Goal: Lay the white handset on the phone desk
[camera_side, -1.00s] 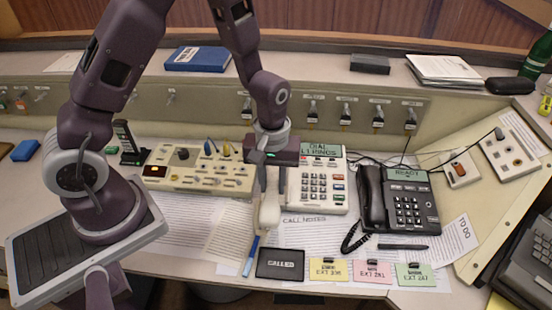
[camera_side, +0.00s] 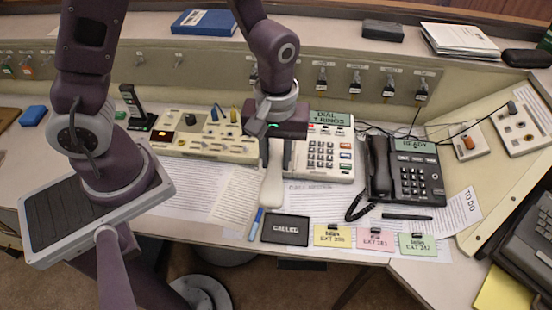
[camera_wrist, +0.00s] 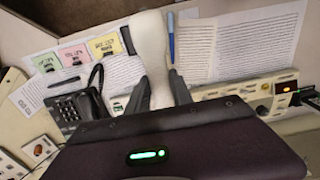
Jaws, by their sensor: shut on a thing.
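The white handset (camera_side: 272,187) hangs lengthwise from my gripper (camera_side: 274,152), just left of the white phone (camera_side: 322,155), whose display reads "DIAL 1 RINGS". My gripper is shut on the handset's upper part. In the wrist view, the handset (camera_wrist: 152,45) lies between my two fingers and extends away from me. Its lower end is over the papers near the front of the desk (camera_side: 225,232). I cannot tell whether it touches the desk or the phone. My gripper hides the handset's top end and part of the phone's left side.
A black phone (camera_side: 415,180) with its own handset and coiled cord stands right of the white phone. A blue pen (camera_side: 256,222) and a black "CALLED" tray (camera_side: 285,230) lie close to the handset's lower end. A beige switch panel (camera_side: 205,137) stands at left.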

